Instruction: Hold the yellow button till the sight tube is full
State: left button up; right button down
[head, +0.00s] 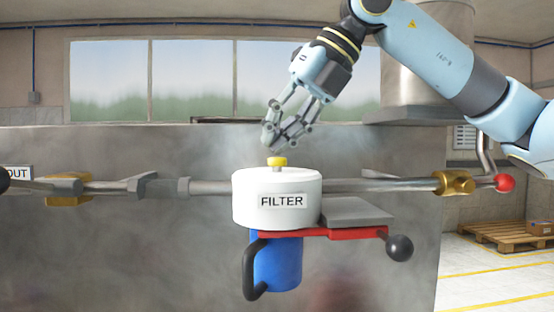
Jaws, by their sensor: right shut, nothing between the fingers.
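The yellow button (277,162) sits on top of a round white housing labelled FILTER (245,205). My right gripper (275,141) comes down from the upper right, with its fingers shut and empty. Its fingertips are just above the button in the picture. A small gap seems to show between them, and the button looks uncovered. I cannot pick out a clear sight tube. A blue cylinder (285,265) hangs under the white housing, and no fill level shows on it. My left gripper is not in view.
A red bar (345,233) with a black ball knob (399,247) sticks out under the housing, beside a black curved handle (250,275). Metal pipe runs to both sides, with a red knob (503,183) at right. A pallet (500,235) lies on the floor behind.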

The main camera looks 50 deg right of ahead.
jog(key=shift+f+b, duration=0.5)
dwell(0.4)
jog(key=shift+r, duration=0.1)
dwell(1.1)
jog(key=shift+r+p, duration=0.85)
jog(key=shift+p, duration=0.1)
notch_tip(320, 180, up, 5)
jog(key=p, duration=0.5)
